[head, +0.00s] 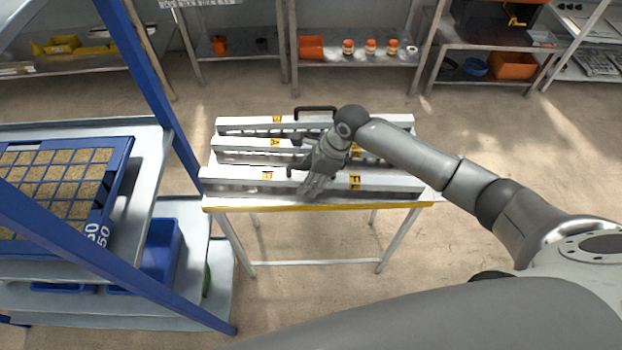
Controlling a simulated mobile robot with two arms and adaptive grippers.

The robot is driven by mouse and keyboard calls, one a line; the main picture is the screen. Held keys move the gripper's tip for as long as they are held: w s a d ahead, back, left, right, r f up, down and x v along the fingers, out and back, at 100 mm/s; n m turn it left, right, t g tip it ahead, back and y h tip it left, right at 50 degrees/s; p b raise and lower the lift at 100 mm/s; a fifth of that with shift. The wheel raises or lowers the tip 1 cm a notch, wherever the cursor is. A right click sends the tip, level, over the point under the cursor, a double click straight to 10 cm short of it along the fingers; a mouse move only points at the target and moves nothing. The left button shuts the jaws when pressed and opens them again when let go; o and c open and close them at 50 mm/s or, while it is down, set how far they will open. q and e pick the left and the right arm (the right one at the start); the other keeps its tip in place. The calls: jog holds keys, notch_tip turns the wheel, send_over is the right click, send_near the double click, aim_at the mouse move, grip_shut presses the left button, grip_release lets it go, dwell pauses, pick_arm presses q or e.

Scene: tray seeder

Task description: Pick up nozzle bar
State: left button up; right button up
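Three long pale metal nozzle bars lie parallel across a small table: a back bar (390,120), a middle bar (240,144) and a front bar (225,177). Each has yellow letter labels, too small to read surely. My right arm reaches in from the right. Its dark grey gripper (314,184) points down over the middle and front bars, near the front bar's centre. The fingers overlap the front bar in the picture; I cannot tell whether they touch or grip it. My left gripper is not in view.
The table (290,206) has a yellow front edge. A blue-framed rack (155,85) stands close at left, holding a blue seed tray (122,160) and a blue bin (160,255). Shelves with orange bins (512,66) line the back. Floor right of the table is clear.

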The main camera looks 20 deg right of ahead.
jog(key=c, duration=1)
jog(key=shift+r, duration=0.1)
jog(key=shift+c, duration=0.5)
jog(key=shift+r, duration=0.1)
